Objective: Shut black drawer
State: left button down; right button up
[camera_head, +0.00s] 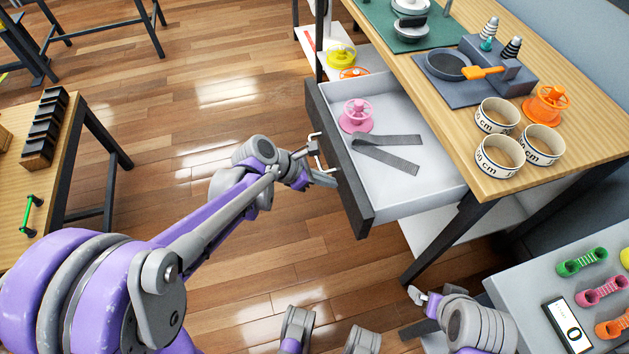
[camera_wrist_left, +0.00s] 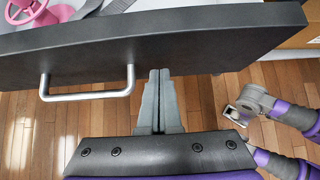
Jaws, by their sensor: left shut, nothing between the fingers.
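The black drawer (camera_head: 344,172) stands open under the wooden worktop, with its dark front pulled out to the left. Inside it lie a pink spool (camera_head: 356,116) and a grey strap (camera_head: 385,155). My left gripper (camera_head: 331,181) is shut and empty, close to the outer face of the drawer front. In the left wrist view the shut fingers (camera_wrist_left: 157,85) point at the dark front (camera_wrist_left: 200,42), beside the silver handle (camera_wrist_left: 88,95) and not around it. Whether the fingertips touch the front I cannot tell. My right gripper (camera_head: 424,298) is low at the lower right, its jaw state unclear.
The worktop (camera_head: 440,120) carries white cups (camera_head: 499,158), an orange spool (camera_head: 547,104) and a grey fixture (camera_head: 480,70). A grey table (camera_head: 530,290) with coloured pieces is at the lower right. Yellow and orange spools (camera_head: 341,56) sit behind the drawer. Wooden floor (camera_head: 220,90) is clear left of the drawer.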

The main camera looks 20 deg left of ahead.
pick_arm(q)
jog(key=shift+w+d, duration=0.15)
jog(key=shift+d, duration=0.1)
send_over(420, 169)
jog(key=a, duration=0.1)
jog(key=shift+s+b, duration=0.4)
jog(key=shift+s, duration=0.05)
jog(key=shift+w+d, duration=0.3)
jog(key=shift+d, duration=0.1)
jog(key=shift+d+r, duration=0.1)
jog(key=shift+w, duration=0.1)
